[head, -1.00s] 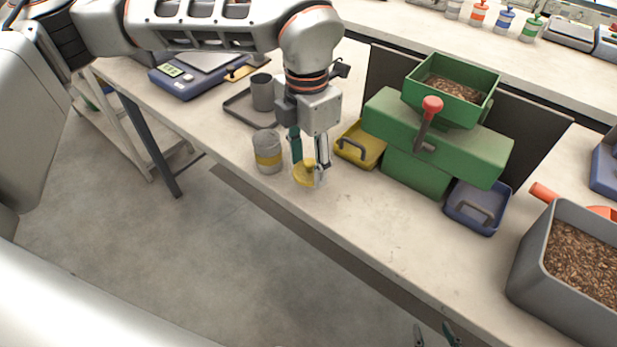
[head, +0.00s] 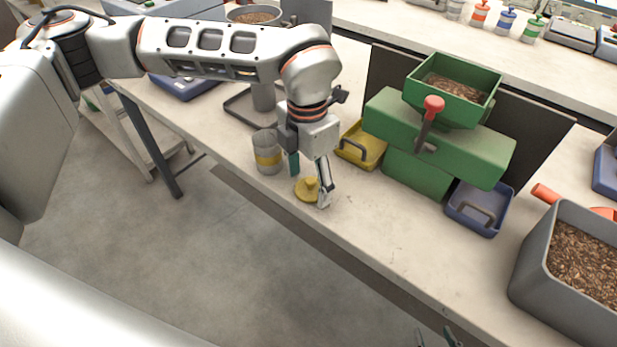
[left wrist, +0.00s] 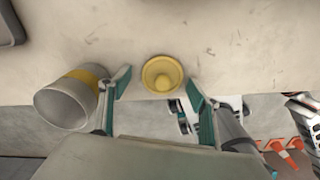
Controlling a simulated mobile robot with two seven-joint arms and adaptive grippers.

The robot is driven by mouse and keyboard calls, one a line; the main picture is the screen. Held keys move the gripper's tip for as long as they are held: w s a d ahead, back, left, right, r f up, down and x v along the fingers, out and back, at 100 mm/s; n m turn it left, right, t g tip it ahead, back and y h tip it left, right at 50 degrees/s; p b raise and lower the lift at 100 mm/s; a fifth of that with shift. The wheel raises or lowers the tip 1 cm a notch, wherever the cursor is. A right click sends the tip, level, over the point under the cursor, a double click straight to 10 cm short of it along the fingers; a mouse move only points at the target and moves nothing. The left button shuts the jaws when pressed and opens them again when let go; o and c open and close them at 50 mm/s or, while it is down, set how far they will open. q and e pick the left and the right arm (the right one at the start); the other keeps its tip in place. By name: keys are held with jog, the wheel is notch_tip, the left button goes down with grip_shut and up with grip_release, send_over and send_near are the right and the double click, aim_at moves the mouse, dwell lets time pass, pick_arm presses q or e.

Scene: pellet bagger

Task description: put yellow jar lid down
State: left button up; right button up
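The yellow jar lid (head: 307,190) lies flat, knob up, on the bench near its front edge. It also shows in the left wrist view (left wrist: 162,74). My left gripper (head: 309,184) is open, its fingers apart on either side of the lid; the left wrist view shows clear gaps between lid and fingertips (left wrist: 157,86). The open grey jar with a yellow band (head: 267,152) stands just left of the lid; in the left wrist view the jar (left wrist: 72,98) is beside the left finger. My right gripper (head: 436,338) shows only its fingertips at the bottom edge, apart and empty.
The green bagger (head: 437,133) stands to the right, with a yellow tray (head: 360,146) and a blue tray (head: 479,208) beside it. A grey pellet bin (head: 560,290) is at far right. The bench (head: 375,220) right of the lid is clear.

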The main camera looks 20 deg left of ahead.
aim_at(308, 180)
pick_arm(q)
notch_tip(308, 180, up, 12)
jog(key=shift+r+p, duration=0.15)
jog(key=shift+p, duration=0.3)
dwell(0.4)
dwell(0.4)
